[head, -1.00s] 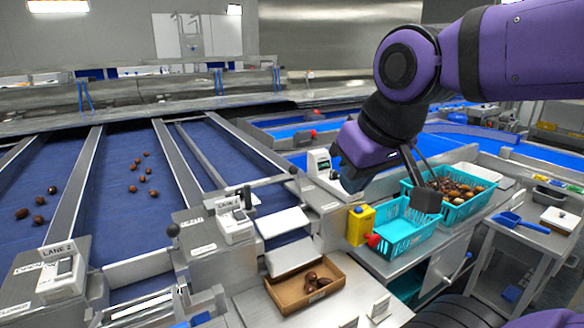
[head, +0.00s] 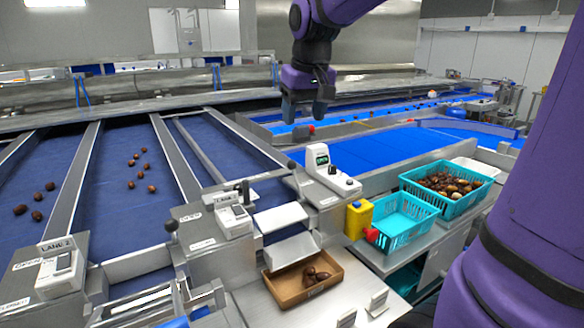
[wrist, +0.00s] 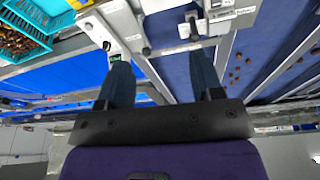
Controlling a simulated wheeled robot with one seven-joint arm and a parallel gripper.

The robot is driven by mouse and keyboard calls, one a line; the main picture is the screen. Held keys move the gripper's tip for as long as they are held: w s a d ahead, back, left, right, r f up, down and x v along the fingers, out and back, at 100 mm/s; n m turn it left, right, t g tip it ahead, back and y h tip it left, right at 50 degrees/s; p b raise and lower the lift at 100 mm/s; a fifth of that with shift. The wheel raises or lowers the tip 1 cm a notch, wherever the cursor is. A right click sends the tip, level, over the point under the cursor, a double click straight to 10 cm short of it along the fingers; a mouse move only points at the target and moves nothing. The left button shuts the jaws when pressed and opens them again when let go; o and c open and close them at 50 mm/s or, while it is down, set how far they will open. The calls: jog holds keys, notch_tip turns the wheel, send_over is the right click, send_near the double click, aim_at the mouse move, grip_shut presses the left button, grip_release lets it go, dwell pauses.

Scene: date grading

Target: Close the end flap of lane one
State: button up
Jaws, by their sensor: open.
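The lane 1 control box (head: 233,219), white with a small label on top, stands at the lane ends in the head view. A pale flap plate (head: 280,217) lies beside it to the right, below a blue belt; I cannot tell for sure whether it is open. A black upright handle (head: 246,193) stands by the box, and a black-knobbed lever (head: 171,228) is to its left. My gripper (head: 306,112) is open and empty, raised above and beyond the lane ends, fingers down. In the wrist view its fingers (wrist: 160,82) are apart with nothing between them.
The lane 2 box (head: 61,272) is at left. A cardboard tray (head: 290,293) holds dates in front. Teal baskets (head: 404,230) are at right. The air around my gripper is clear.

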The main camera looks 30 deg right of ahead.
jog(key=w+d+f+g, duration=0.1)
jog(key=w+d+f, duration=0.15)
jog(key=w, duration=0.45)
jog(key=w+d+f+g, duration=0.1)
jog(key=w+d+f, duration=0.15)
jog(key=w, duration=0.45)
jog(key=m+g, duration=0.1)
send_near(292, 166)
jog(key=shift+w+a+h, duration=0.1)
jog(key=shift+w+h, duration=0.3)
jog(key=shift+w, duration=0.25)
jog(key=shift+w+f, duration=0.1)
jog(key=shift+f, duration=0.3)
jog(key=f, duration=0.3)
jog(key=d+f, duration=0.1)
jog(key=f, duration=0.6)
jog(key=shift+d, duration=0.15)
grip_shut()
